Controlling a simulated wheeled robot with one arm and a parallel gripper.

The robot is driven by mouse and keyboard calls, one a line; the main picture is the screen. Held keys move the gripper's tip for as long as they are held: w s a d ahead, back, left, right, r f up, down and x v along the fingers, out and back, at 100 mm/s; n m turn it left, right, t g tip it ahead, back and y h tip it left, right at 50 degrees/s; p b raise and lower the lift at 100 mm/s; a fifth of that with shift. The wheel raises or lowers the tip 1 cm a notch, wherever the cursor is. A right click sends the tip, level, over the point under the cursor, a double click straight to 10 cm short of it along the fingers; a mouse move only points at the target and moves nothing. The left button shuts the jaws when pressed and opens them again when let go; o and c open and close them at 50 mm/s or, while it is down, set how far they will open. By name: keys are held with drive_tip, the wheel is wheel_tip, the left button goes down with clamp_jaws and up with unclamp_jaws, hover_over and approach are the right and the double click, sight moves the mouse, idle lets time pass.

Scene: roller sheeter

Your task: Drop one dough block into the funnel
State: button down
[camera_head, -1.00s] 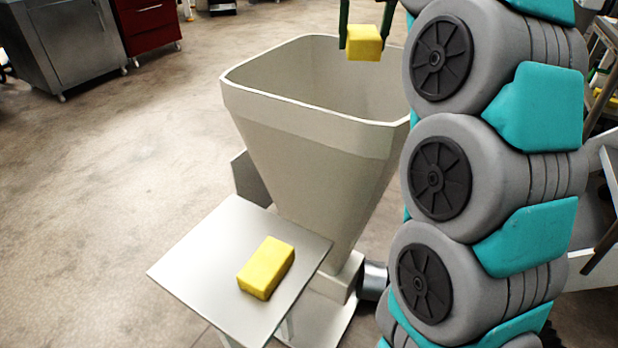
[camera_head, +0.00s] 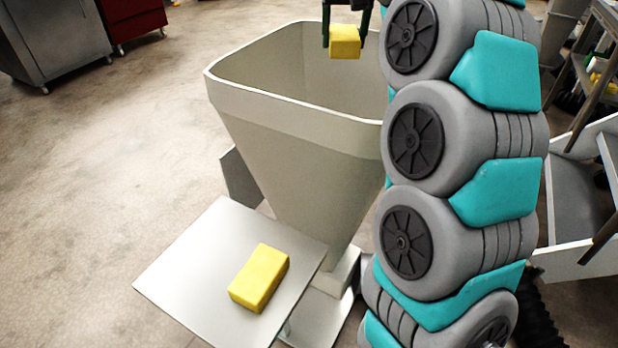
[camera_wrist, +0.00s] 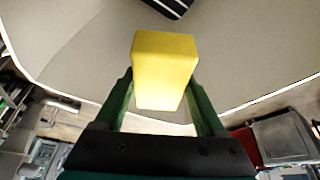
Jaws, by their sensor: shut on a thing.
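My gripper (camera_head: 345,36), with green fingers, is shut on a yellow dough block (camera_head: 344,46). The held block hangs over the open mouth of the large beige funnel (camera_head: 290,120), toward its back right in the head view. In the wrist view the held block (camera_wrist: 163,72) sits between the two green fingers (camera_wrist: 163,100), with the funnel's inner walls (camera_wrist: 245,55) around it and a dark striped opening at the top. A second yellow dough block (camera_head: 259,278) lies on the flat metal tray (camera_head: 190,270) in front of the funnel.
My grey and teal arm stands right of the funnel and hides part of its right rim. A grey cabinet (camera_head: 55,40) and a red cabinet (camera_head: 133,18) stand at the back left. A metal rack (camera_head: 590,70) is at the right. The floor at left is clear.

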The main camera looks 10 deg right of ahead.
drive_tip(key=shift+f, duration=0.4)
unclamp_jaws()
drive_tip(key=shift+r, duration=0.1)
drive_tip(key=v, duration=0.7)
drive_tip(key=shift+r, duration=0.15)
drive_tip(key=shift+s, duration=0.15)
idle(1.3)
